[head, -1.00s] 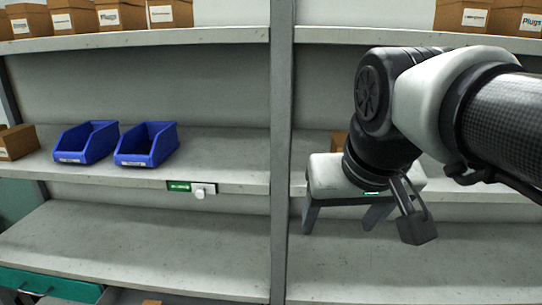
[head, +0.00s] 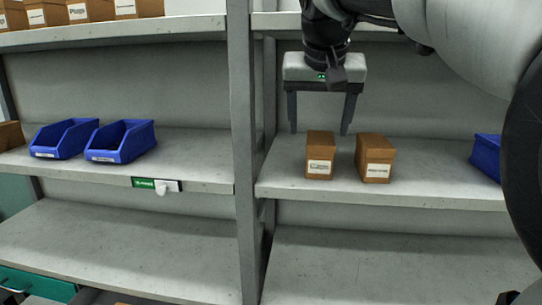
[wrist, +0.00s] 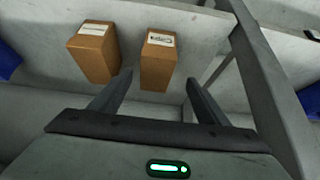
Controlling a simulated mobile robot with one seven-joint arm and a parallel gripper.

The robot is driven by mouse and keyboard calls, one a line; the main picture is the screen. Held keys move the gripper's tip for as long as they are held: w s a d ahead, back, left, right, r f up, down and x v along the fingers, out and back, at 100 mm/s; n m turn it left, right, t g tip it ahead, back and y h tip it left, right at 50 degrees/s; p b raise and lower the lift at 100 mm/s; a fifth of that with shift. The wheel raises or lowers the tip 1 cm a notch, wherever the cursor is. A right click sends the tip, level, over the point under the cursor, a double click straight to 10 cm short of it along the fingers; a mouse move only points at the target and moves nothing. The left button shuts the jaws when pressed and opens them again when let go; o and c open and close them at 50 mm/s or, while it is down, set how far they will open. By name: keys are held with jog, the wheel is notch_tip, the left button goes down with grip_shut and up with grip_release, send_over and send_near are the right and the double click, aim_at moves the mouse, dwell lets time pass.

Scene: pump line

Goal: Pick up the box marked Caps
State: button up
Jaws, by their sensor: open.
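Two brown cardboard boxes with white labels stand upright on the right bay's middle shelf. The left box (head: 320,156) also shows in the wrist view (wrist: 158,62), roughly in line with the gap between my fingers. The right box (head: 375,158) also shows in the wrist view (wrist: 94,52), outside that gap. Their labels are too small or blurred to read, so I cannot tell which is marked Caps. My gripper (head: 320,131) is open and empty, fingers pointing down. In the head view it appears just above the left box; its fingers (wrist: 157,80) are around nothing.
A blue bin (head: 487,156) stands right of the boxes, partly hidden by my arm. An upright post (head: 242,150) is left of them. Two blue bins (head: 121,141) sit on the left bay's shelf. More labelled boxes (head: 91,10) stand on the upper shelf, above my gripper's level.

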aim_at(318, 139)
jog(key=x, duration=0.3)
jog(key=shift+w+d+f, duration=0.1)
jog(key=shift+w+f, duration=0.1)
jog(key=shift+f, duration=0.15)
jog(key=shift+d+x, duration=0.15)
jog(key=shift+x, duration=1.2)
jog(key=shift+d+x, duration=0.2)
jog(key=shift+x, duration=1.15)
jog(key=shift+s, duration=0.15)
jog(key=c, duration=1.1)
jog(key=shift+c, duration=0.9)
jog(key=shift+r, duration=0.1)
